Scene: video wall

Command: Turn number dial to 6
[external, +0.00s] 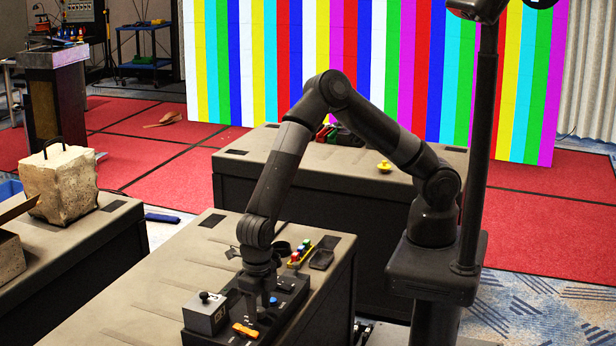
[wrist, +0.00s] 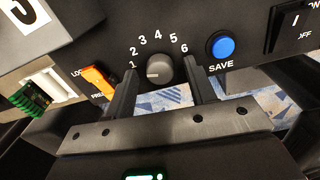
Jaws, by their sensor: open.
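The number dial (wrist: 159,69) is a round grey knob on a black control panel (wrist: 110,40), with the numbers 1 to 6 printed in an arc around it. A pale mark shows on the knob's lower left, toward the 1 side; its exact setting is hard to read. In the wrist view my gripper (wrist: 160,75) is open, with one finger on each side of the dial, near the 1 and the 6. I cannot tell whether the fingers touch it. In the external view my gripper (external: 258,292) reaches down over the panel and hides the dial.
A blue SAVE button (wrist: 222,46) and an on/off switch (wrist: 291,28) sit right of the dial. An orange switch (wrist: 98,82) is close on the left. A grey box with a black knob (external: 205,312) stands at the panel's left end. The table (external: 150,300) is clear to the left.

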